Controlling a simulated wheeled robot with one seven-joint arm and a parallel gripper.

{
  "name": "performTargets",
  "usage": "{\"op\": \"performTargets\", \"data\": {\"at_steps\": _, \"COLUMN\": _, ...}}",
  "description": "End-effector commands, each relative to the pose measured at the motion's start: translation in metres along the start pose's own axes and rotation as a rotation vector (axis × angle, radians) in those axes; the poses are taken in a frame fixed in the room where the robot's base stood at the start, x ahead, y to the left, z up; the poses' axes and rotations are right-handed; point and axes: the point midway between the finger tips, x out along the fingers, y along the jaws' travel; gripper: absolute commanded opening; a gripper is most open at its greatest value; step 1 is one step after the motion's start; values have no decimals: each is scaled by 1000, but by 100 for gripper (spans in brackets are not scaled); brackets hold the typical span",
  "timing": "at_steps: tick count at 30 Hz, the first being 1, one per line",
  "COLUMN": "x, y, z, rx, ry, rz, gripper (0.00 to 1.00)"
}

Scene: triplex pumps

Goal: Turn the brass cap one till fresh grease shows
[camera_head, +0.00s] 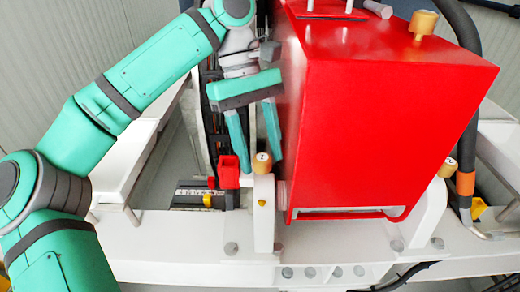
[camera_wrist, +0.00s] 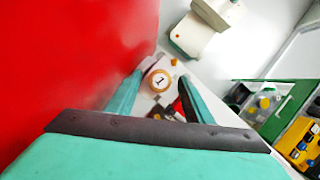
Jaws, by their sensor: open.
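The brass cap one (camera_head: 262,163) stands upright on a white post beside the lower left of the red housing (camera_head: 390,95). It also shows in the wrist view (camera_wrist: 160,81), with a "1" on its pale top. My gripper (camera_head: 258,166) is open and points down toward the cap, its green fingers left of the red housing. In the wrist view, the fingertips (camera_wrist: 162,76) appear on either side of the cap, with gaps. I cannot tell the height between tips and cap. No grease is discernible around it.
The red housing wall is close to my right finger. A small red block (camera_head: 229,172) stands just left of the cap. Similar brass caps sit on the housing top (camera_head: 423,24) and at the right post (camera_head: 447,168). A black hose (camera_head: 467,130) runs down the right.

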Motion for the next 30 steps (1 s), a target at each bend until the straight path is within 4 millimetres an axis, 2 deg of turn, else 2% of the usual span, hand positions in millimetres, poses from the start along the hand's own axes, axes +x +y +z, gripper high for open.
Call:
{"op": "performTargets", "data": {"at_steps": 5, "x": -11, "y": 0, "z": 0, "rx": -3, "ry": 3, "rz": -1, "gripper": 47}}
{"op": "performTargets", "data": {"at_steps": 21, "x": -84, "y": 0, "z": 0, "rx": -5, "ry": 4, "rz": 0, "gripper": 47}}
{"op": "performTargets", "data": {"at_steps": 30, "x": -105, "y": 0, "z": 0, "rx": -1, "ry": 1, "rz": -1, "gripper": 47}}
